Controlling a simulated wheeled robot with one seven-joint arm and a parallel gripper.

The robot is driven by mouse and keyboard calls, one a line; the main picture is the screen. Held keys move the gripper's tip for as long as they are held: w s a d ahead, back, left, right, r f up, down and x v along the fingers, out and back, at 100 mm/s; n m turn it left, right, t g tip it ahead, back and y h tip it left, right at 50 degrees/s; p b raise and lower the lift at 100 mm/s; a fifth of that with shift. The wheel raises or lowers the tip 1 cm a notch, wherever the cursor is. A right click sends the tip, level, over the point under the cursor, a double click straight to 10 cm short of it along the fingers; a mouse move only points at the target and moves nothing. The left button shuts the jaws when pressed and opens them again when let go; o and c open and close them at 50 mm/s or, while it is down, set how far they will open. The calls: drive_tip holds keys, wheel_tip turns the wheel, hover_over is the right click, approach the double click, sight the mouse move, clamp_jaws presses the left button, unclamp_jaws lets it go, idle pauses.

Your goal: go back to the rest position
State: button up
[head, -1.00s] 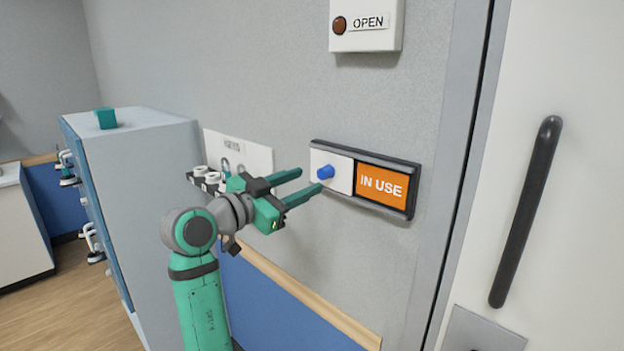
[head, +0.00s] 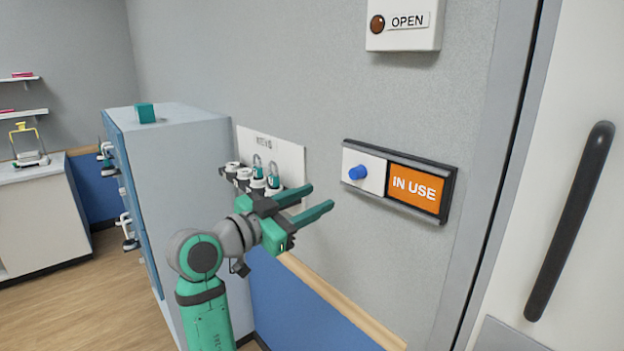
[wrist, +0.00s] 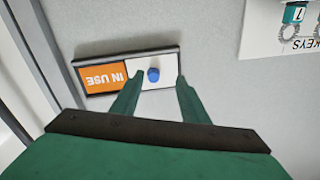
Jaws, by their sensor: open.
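My gripper (head: 322,200) is open and empty, with its two green fingers pointing right in the head view. It is in front of the grey wall, left of and a little below the sliding sign (head: 400,182). The sign has a dark frame, a white slider with a blue knob (head: 358,172), and an orange panel reading IN USE (head: 417,188). In the wrist view the blue knob (wrist: 153,74) shows beyond and between the open fingertips (wrist: 153,82), apart from them.
A key board (head: 285,150) with hanging keys is on the wall behind my gripper. A grey cabinet (head: 190,150) with a teal block (head: 146,113) on top stands left. An OPEN box (head: 403,24) is above the sign. A white door with a dark handle (head: 570,220) is at right.

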wheel_tip(320, 180, down, 15)
drive_tip(key=w+n+t+y, duration=0.2)
drive_tip(key=n+y, duration=0.1)
drive_tip(key=n, duration=0.2)
drive_tip(key=s+f+n+t+y, duration=0.1)
drive_tip(key=s+f+n+y, duration=0.45)
drive_tip(key=f, duration=0.85)
drive_tip(key=s+f+n+t+y, duration=0.1)
drive_tip(key=s+f+n, duration=0.1)
drive_tip(key=s+f, duration=0.85)
drive_tip(key=s+f+n+g+y, duration=0.1)
drive_tip(key=s+f+y, duration=0.1)
drive_tip(key=s+f, duration=0.5)
drive_tip(key=s+f+y, duration=0.2)
drive_tip(key=s+f, duration=0.2)
drive_tip(key=s, duration=0.5)
drive_tip(key=s+r, duration=0.2)
drive_tip(key=s, duration=0.8)
drive_tip(key=s+r+m, duration=0.1)
drive_tip(key=s+r, duration=0.1)
drive_tip(key=s, duration=0.8)
drive_tip(key=shift+d+r, duration=0.2)
drive_tip(key=shift+r, duration=0.1)
drive_tip(key=shift+m+h, duration=0.25)
